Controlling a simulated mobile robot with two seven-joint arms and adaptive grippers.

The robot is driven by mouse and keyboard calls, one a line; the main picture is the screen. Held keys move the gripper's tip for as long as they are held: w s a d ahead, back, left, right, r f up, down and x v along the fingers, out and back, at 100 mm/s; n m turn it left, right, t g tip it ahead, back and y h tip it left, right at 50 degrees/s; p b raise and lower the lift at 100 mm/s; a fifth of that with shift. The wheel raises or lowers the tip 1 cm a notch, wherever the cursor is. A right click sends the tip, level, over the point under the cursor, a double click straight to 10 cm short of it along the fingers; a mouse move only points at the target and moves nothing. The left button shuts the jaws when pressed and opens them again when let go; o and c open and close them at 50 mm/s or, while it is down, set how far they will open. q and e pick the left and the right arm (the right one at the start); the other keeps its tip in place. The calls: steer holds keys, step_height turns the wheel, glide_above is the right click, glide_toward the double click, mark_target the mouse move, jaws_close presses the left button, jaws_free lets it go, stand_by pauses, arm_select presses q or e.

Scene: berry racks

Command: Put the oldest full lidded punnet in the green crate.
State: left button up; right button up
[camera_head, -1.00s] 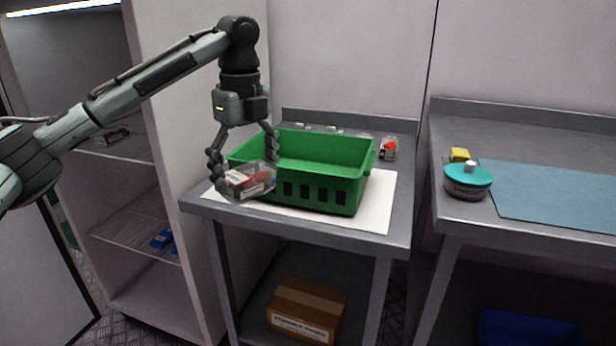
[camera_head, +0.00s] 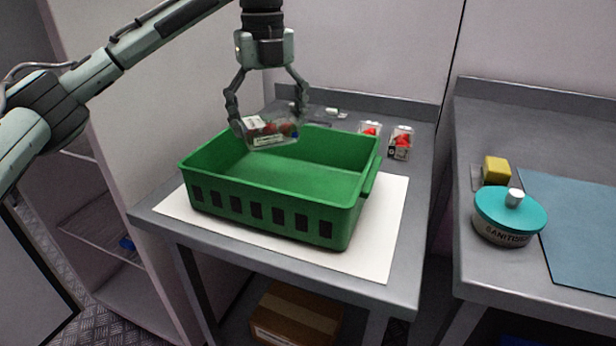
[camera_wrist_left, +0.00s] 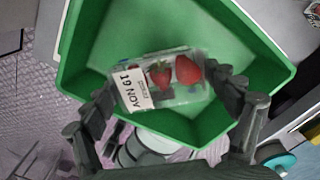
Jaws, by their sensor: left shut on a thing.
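My left gripper (camera_head: 268,112) is shut on a clear punnet (camera_head: 270,133) with red strawberries and a white label. The punnet is held above the back-left part of the green crate (camera_head: 270,205), which looks empty in its visible interior. In the left wrist view the punnet (camera_wrist_left: 162,80) sits between the fingers (camera_wrist_left: 168,98), slightly tilted, over the crate's green floor (camera_wrist_left: 190,35). Its label appears to read "19 NOV". The crate stands on a white mat (camera_head: 388,225) on a grey table. My right gripper is not in view.
Two more punnets with red berries, one (camera_head: 401,143) at the right and one (camera_head: 369,129) beside it, stand behind the crate. A sanitiser tub with a teal lid (camera_head: 510,212) and a yellow block (camera_head: 496,170) are on the right-hand table. An open shelf unit (camera_head: 95,200) is at the left.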

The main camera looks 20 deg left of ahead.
mark_target(291, 139)
arm_select(q)
steer(key=d, duration=0.1)
steer(key=d+f, duration=0.1)
steer(key=d, duration=0.1)
steer(key=d+f, duration=0.1)
steer(key=shift+s+d+f, duration=0.15)
steer(key=shift+s+f, duration=0.1)
steer(key=shift+s, duration=0.05)
steer(key=d+f, duration=0.2)
steer(key=d, duration=0.1)
steer(key=d+f, duration=0.1)
steer(key=shift+s+d, duration=0.15)
steer(key=shift+d, duration=0.2)
step_height(291, 139, down, 4)
steer(key=shift+r, duration=0.2)
steer(key=shift+f, duration=0.2)
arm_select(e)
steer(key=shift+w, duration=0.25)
arm_select(q)
steer(key=o, duration=1.1)
steer(key=shift+f, duration=0.1)
steer(key=shift+c, duration=0.2)
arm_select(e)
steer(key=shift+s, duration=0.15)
